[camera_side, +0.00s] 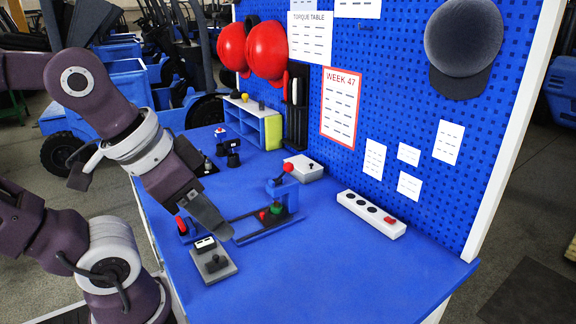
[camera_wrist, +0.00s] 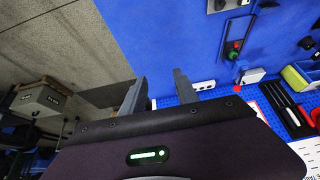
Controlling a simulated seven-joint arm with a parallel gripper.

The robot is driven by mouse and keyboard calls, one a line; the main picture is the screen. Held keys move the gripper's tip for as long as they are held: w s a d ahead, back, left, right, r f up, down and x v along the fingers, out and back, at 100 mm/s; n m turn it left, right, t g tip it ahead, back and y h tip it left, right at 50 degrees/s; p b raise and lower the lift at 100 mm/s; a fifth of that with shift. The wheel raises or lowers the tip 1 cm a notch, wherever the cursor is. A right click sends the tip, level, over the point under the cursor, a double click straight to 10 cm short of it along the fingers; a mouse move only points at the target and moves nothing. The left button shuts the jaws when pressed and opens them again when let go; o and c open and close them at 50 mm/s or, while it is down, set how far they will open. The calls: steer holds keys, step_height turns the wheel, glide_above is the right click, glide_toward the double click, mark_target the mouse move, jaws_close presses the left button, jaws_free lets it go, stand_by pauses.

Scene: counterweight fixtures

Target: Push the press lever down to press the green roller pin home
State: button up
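The press (camera_side: 288,193) is a blue block on the bench. Its lever ends in a red ball (camera_side: 288,167), which is raised above the block. The green roller pin (camera_side: 276,208) sits low at the press, beside a red part. In the wrist view the pin (camera_wrist: 236,43) and the red lever ball (camera_wrist: 237,88) lie right of my fingers. My gripper (camera_side: 217,222) is left of the press in the side view, above the bench and apart from the lever. The wrist view shows its two fingers (camera_wrist: 160,80) spread with nothing between them. How far the pin is seated is unclear.
A grey plate with a black knob (camera_side: 214,264) lies just below my gripper. A white power strip (camera_side: 371,213) and a white box (camera_side: 304,167) lie near the blue pegboard. Red helmets (camera_side: 267,50) hang behind. The front right bench is clear.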

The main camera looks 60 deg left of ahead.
steer(key=c, duration=0.3)
steer(key=w+a+r+n, duration=0.1)
steer(key=w+r, duration=0.1)
steer(key=w, duration=0.1)
steer(key=w+a+r+n, duration=0.1)
steer(key=w+r+n, duration=0.1)
steer(key=w, duration=0.1)
steer(key=w+a+r+n+g, duration=0.1)
steer(key=w+r, duration=0.2)
steer(key=shift+a+n, duration=0.35)
steer(key=shift+n, duration=0.05)
jaws_close()
steer(key=w+a+r+n+g, duration=0.25)
steer(key=w+a+n, duration=0.65)
steer(key=w+a, duration=0.6)
steer(key=w+a+f+n+g+y, duration=0.1)
steer(key=w+a+f+n, duration=0.3)
steer(key=a, duration=0.6)
steer(key=shift+w+f, duration=0.7)
